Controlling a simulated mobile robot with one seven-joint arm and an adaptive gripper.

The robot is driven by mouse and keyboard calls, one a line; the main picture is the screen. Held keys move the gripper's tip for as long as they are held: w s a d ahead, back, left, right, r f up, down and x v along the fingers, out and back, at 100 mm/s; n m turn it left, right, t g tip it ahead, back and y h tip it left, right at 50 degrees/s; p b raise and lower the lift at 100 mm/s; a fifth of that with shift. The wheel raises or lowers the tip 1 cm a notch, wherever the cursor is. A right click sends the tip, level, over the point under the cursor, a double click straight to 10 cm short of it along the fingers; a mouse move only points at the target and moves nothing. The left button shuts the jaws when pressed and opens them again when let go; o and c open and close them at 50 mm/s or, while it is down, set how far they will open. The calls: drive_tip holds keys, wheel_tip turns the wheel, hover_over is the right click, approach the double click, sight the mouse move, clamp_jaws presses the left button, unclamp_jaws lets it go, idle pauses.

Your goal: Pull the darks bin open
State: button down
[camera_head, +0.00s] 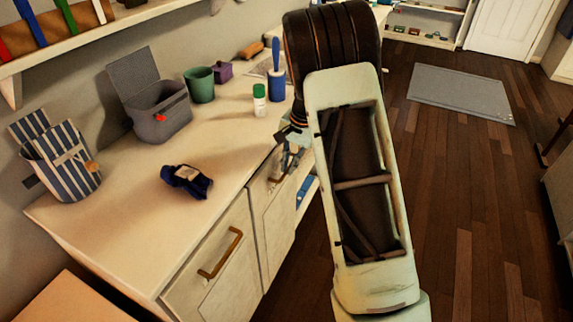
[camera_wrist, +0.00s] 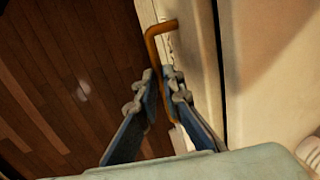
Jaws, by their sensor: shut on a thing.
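A cream bin front (camera_head: 262,213) is set in the side of the long counter. No label on it is readable, so I cannot tell from the picture that it is the darks bin. Its brass bar handle (camera_wrist: 155,37) shows in the wrist view, between my fingers. My gripper (camera_wrist: 160,82) is shut on this handle, one finger on each side. In the head view my gripper (camera_head: 284,165) is at the same front, partly hidden by my arm. I cannot tell how far the front is pulled out.
Another cream front (camera_head: 190,291) with a brass handle (camera_head: 220,254) is to the left. On the counter (camera_head: 130,222) are a dark blue folded cloth (camera_head: 187,181), a striped bag (camera_head: 65,165), a grey open box (camera_head: 158,117) and a green cup (camera_head: 200,84).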

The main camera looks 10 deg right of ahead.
drive_tip(key=s+d+b, duration=0.1)
drive_tip(key=s+d, duration=0.8)
drive_tip(key=d, duration=0.3)
drive_tip(key=s+d+b, duration=0.2)
drive_tip(key=s+d, duration=0.7)
drive_tip(key=d, duration=0.3)
drive_tip(key=shift+d+b, duration=0.3)
drive_tip(key=shift+d, duration=0.1)
drive_tip(key=c, duration=2)
unclamp_jaws()
drive_tip(key=shift+c, duration=0.2)
wheel_tip(320, 180, up, 12)
drive_tip(key=s+d, duration=0.1)
drive_tip(key=d, duration=0.1)
drive_tip(key=shift+s, duration=0.2)
drive_tip(key=shift+a, duration=0.1)
